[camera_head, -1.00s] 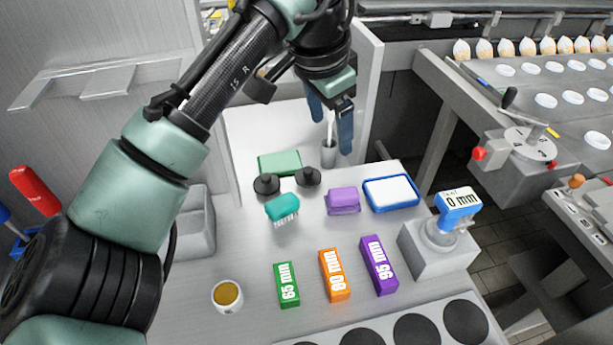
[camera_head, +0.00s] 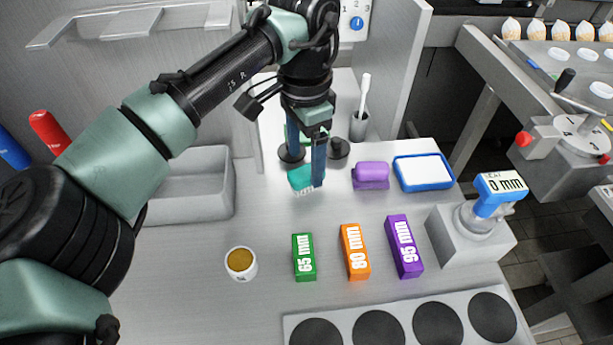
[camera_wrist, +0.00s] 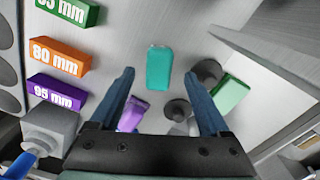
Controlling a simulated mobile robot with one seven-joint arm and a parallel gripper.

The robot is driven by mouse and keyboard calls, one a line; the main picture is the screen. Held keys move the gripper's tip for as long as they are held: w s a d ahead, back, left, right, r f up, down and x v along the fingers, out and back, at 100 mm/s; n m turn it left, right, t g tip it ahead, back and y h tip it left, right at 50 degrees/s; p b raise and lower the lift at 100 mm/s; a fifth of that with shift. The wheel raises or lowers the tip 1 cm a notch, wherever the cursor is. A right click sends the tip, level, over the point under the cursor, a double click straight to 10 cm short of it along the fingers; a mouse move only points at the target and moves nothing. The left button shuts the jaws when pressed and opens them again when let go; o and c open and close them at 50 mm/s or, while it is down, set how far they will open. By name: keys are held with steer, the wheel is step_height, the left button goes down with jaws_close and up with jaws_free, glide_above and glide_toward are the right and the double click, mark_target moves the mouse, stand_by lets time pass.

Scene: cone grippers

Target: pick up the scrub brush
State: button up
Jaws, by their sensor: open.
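The scrub brush, a teal block (camera_head: 300,180) with pale bristles underneath, stands on the grey worktop. My gripper (camera_head: 305,171) is above it with its blue fingers pointing down, and the right finger partly covers the brush in the head view. In the wrist view the brush's teal top (camera_wrist: 159,68) shows between the two fingertips, with clear gaps on both sides. My gripper is open and empty. I cannot tell how far the fingertips are above the brush.
Black round knobs (camera_head: 338,148) stand just behind the brush, and a purple block (camera_head: 371,174) sits to its right. A blue-rimmed white tray (camera_head: 423,188) lies beyond. Green (camera_head: 304,257), orange (camera_head: 355,251) and purple (camera_head: 404,246) gauge blocks lie in front. A grey bin (camera_head: 187,208) is at left.

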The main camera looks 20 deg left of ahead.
mark_target(307, 171)
step_height(307, 171, down, 4)
steer(key=shift+d+r, duration=0.1)
jaws_close()
stand_by(0.5)
